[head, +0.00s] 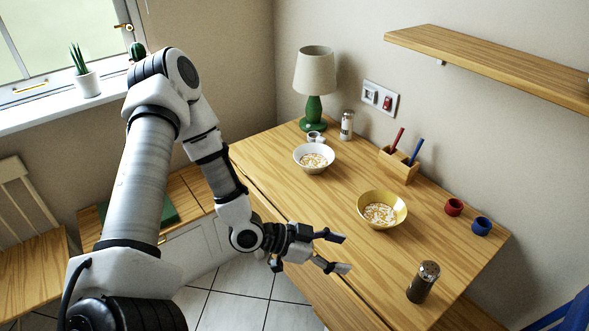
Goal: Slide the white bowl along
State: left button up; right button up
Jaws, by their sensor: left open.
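The white bowl (314,158) stands upright on the wooden tabletop, toward the back left near the lamp. It holds some pale flaky food. My left gripper (341,253) is open and empty near the table's front edge. It is nearer to me than the white bowl and apart from it. My right gripper is not in view.
A yellow bowl (382,209) with similar food stands right of the white bowl. A lamp (314,88), a shaker (347,125), a pen holder (399,165), red (453,207) and blue (481,226) cups and a dark grinder (423,282) surround free wood. A shelf (500,66) juts out above.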

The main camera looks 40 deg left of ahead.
aim_at(314, 158)
jog(key=u, duration=1.2)
